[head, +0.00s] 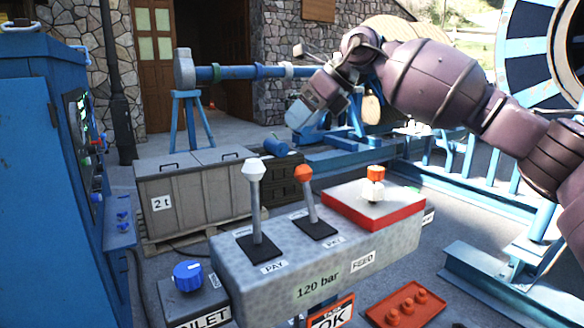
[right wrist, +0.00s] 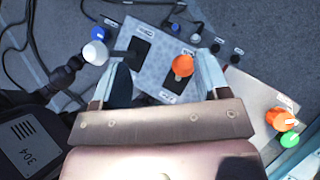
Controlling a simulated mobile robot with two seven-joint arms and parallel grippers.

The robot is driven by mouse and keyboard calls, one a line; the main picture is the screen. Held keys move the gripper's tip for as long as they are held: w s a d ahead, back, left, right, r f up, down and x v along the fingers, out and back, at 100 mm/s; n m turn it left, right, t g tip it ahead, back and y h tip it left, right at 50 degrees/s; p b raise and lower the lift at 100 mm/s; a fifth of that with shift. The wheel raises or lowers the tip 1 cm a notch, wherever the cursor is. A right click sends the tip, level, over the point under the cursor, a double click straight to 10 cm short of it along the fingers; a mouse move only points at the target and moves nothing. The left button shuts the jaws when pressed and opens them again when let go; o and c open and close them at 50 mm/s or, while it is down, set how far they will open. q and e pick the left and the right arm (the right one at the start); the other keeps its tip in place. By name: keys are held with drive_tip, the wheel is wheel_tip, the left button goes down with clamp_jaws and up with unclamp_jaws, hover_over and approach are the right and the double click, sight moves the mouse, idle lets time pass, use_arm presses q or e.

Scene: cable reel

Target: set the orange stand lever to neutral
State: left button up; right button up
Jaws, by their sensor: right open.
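The orange lever (head: 304,174) stands in a dark slot plate on the grey lever box (head: 225,262). In the head view its knob leans a little left of its base. My right gripper (head: 296,118) is open and empty, above and behind the lever in the head view. In the right wrist view, the orange knob (right wrist: 183,66) shows between the spread fingers (right wrist: 165,74), nearer the right one, with no visible contact. My left gripper is in neither view.
A white-knobbed lever (head: 254,170) stands close left of the orange one. An orange-and-white knob (head: 375,175) sits on a red-edged plate at right. A blue cabinet (head: 50,190) stands left, a grey crate (head: 190,195) behind. Open air lies above the levers.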

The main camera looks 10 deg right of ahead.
sight(307, 166)
drive_tip(key=d+f+g+h, duration=0.1)
drive_tip(key=d+f+h, duration=0.2)
drive_tip(key=d, duration=0.1)
drive_tip(key=x, duration=0.3)
drive_tip(key=p+x, duration=0.1)
drive_tip(key=x, duration=0.5)
drive_tip(key=shift+s+f, duration=0.3)
drive_tip(key=shift+s, duration=0.05)
drive_tip(key=shift+a+f+p, duration=0.15)
drive_tip(key=shift+f+p, duration=0.2)
drive_tip(key=shift+f, duration=0.15)
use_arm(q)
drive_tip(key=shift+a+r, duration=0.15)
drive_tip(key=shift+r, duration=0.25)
use_arm(e)
drive_tip(key=shift+c, duration=0.5)
